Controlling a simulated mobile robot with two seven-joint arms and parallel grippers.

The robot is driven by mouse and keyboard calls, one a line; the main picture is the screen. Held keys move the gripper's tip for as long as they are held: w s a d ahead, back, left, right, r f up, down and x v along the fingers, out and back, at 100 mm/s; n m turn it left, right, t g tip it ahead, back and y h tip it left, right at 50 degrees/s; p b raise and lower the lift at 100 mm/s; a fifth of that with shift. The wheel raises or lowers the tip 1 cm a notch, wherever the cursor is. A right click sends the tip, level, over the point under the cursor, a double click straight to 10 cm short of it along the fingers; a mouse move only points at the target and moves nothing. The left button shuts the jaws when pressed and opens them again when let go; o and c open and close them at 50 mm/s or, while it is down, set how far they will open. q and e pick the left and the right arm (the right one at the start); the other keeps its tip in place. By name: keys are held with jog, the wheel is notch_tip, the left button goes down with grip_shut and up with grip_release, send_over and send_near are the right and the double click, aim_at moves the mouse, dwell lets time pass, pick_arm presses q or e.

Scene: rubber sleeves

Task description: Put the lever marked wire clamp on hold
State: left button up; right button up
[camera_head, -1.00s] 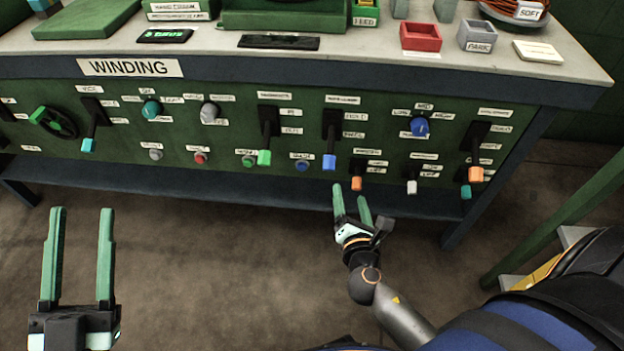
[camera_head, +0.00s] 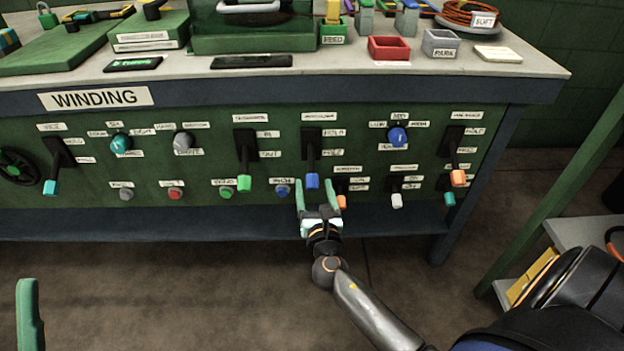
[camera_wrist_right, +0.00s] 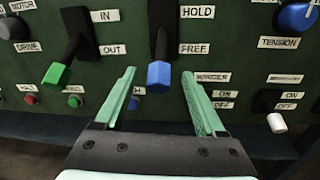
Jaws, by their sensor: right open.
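The lever with the blue handle (camera_head: 312,181) is on the green panel front, below a nameplate too small to read. In the right wrist view its blue handle (camera_wrist_right: 158,75) hangs down beside the FREE label, with HOLD above. My right gripper (camera_head: 316,194) is open and empty just below and in front of this handle. In the wrist view the handle appears between its two fingertips, with no contact visible. Of my left gripper, one green finger (camera_head: 29,315) shows at the lower left edge; the rest is out of frame.
A green-handled lever (camera_head: 244,182) is to the left, and a small orange-tipped switch (camera_head: 341,202) is close to my right finger. A white-tipped switch (camera_head: 397,200) is farther right. The bench top (camera_head: 340,68) overhangs the panel. The floor in front is clear.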

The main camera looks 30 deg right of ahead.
aim_at(312, 166)
jog(key=shift+x, duration=2)
jog(key=shift+c, duration=0.3)
grip_shut()
jog(key=shift+f, duration=0.1)
